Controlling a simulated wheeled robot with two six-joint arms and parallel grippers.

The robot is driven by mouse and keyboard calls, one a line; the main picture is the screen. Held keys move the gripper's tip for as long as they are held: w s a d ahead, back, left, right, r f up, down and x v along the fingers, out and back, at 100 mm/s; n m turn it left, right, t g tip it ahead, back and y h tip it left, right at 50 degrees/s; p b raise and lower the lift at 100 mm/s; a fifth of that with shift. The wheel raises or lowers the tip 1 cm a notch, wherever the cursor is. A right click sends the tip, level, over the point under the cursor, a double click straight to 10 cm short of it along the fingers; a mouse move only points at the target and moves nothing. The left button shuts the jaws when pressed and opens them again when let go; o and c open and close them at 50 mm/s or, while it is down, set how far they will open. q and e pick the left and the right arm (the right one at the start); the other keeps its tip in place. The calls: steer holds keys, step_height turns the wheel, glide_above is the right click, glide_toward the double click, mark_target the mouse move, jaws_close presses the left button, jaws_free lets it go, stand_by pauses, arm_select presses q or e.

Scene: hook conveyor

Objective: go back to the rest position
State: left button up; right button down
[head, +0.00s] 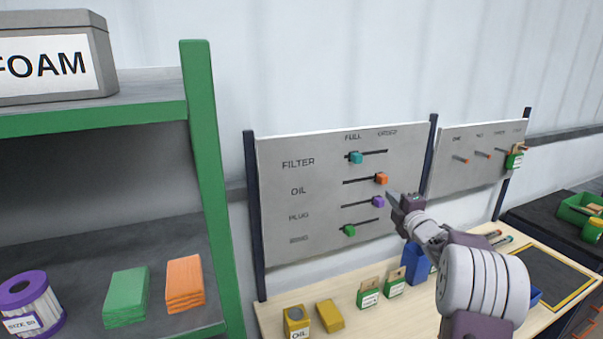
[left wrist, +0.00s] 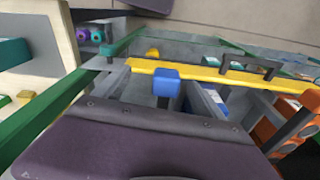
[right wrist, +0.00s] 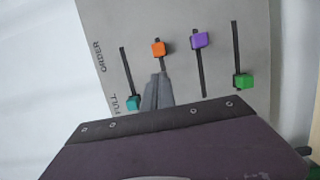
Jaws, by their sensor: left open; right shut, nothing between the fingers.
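My right gripper (head: 391,197) is in front of the slider board (head: 300,225), shut and empty. In the right wrist view its closed fingers (right wrist: 158,91) point toward the orange slider (right wrist: 159,48); I cannot tell whether they touch. In the head view the orange slider (head: 382,179) and purple slider (head: 378,201) are toward the ORDER side. The teal slider (head: 356,158) and green slider (head: 349,230) are toward the FULL side. My left gripper (left wrist: 162,88) shows only in the left wrist view, open, with a blue block (left wrist: 166,82) seen between its fingers.
A green-framed shelf (head: 205,150) stands at left with a FOAM box (head: 55,60). A wooden bench (head: 270,318) below the board holds OIL boxes, green-labelled boxes and blue bins. A peg board (head: 470,170) is at right. A yellow bar (left wrist: 210,76) lies ahead of the left gripper.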

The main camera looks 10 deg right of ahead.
steer(key=a+r+g+y, duration=0.1)
steer(key=a+y, duration=0.3)
steer(key=a, duration=1.7)
steer(key=s+a+f+m+g+h, duration=0.2)
steer(key=s+a+f+m+g, duration=0.3)
steer(key=s+f, duration=0.45)
steer(key=s+f+m+g, duration=0.5)
steer(key=s+f, duration=0.4)
steer(key=s, duration=0.3)
steer(key=s+f+m+g, duration=0.5)
steer(key=s+f+m, duration=0.2)
steer(key=s, duration=0.5)
steer(key=shift+a+f+g, duration=0.4)
steer(key=shift+f, duration=0.55)
steer(key=shift+d, duration=0.1)
